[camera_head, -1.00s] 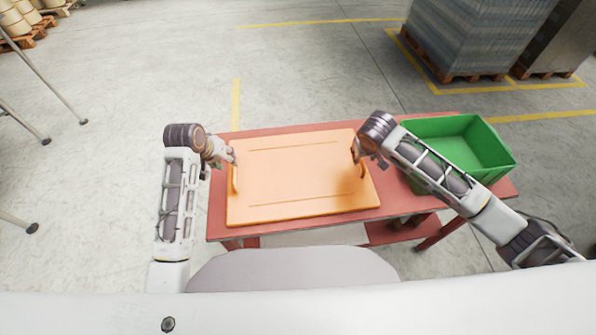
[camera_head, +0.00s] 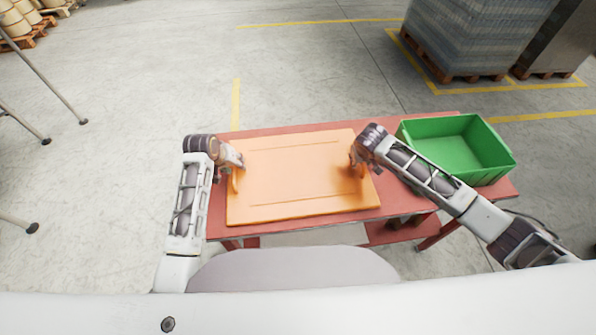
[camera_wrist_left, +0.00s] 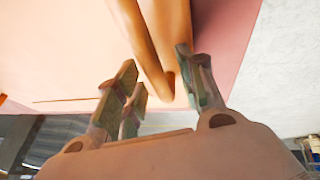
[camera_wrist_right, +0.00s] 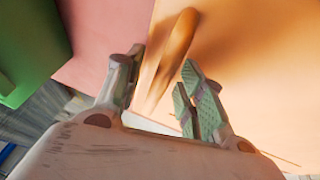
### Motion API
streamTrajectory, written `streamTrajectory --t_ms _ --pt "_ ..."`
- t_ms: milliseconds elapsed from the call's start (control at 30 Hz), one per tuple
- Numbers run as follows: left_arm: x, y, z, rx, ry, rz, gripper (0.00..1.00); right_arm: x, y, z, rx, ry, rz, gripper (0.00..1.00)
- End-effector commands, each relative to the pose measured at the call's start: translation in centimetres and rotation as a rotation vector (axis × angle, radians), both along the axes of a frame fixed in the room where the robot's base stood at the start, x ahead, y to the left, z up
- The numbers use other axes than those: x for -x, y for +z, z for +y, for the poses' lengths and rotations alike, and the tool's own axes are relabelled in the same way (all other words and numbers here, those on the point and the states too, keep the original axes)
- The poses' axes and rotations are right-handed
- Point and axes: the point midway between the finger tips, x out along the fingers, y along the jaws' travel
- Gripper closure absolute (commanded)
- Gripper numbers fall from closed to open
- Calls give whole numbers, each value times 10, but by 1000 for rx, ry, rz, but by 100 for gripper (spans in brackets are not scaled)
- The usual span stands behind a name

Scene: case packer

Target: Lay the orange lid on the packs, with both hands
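The orange lid (camera_head: 300,180) lies flat over the red table, with a handle at its left side and one at its right. What is under the lid is hidden; no packs show. My left gripper (camera_head: 236,165) is at the left handle (camera_head: 233,184). In the left wrist view its open fingers (camera_wrist_left: 155,80) stand on either side of that handle (camera_wrist_left: 143,45). My right gripper (camera_head: 356,164) is at the right handle (camera_head: 363,169). In the right wrist view its open fingers (camera_wrist_right: 160,85) stand on either side of that handle (camera_wrist_right: 175,50), without visible grip.
A green crate (camera_head: 495,150) stands on the red table (camera_head: 390,203) to the right, close to my right forearm. Grey stacked loads (camera_head: 470,35) on pallets stand on the floor at the back right.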

Motion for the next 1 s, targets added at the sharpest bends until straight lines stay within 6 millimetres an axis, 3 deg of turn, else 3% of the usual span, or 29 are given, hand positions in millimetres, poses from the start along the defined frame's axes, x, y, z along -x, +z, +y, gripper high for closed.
streamTrajectory --t_ms 167,467,1000 --pt "0 0 0 0 0 0 64 0 0 0 0 0 0 64" --pt "0 0 0 0 0 0 100 0 0 0 0 0 0 100" --pt "0 0 0 0 0 0 100 0 0 0 0 0 0 100"
